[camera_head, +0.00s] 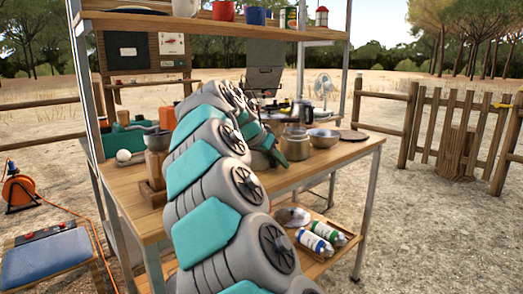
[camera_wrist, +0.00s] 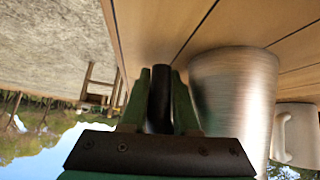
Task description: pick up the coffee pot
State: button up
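The coffee pot is a brushed-metal cylinder with a black handle. Its body (camera_wrist: 235,105) fills the right of the wrist view, which looks upside down. In the head view the pot (camera_head: 295,145) is at the middle of the wooden worktop, just right of my gripper (camera_head: 266,150). In the wrist view my gripper (camera_wrist: 160,95) has its green fingers close against both sides of the upright black handle (camera_wrist: 160,105). The pot looks upright, with its base at the worktop; I see no clear gap. My arm hides part of the worktop.
A metal bowl (camera_head: 323,138) stands right of the pot, close by. A white mug (camera_wrist: 296,135) is beyond the pot in the wrist view. A shelf (camera_head: 225,27) with mugs and tins runs above the worktop (camera_head: 350,152). Bottles (camera_head: 315,243) lie on a lower tray.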

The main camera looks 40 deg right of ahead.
grip_shut()
jog(key=shift+r, duration=0.15)
dwell(1.1)
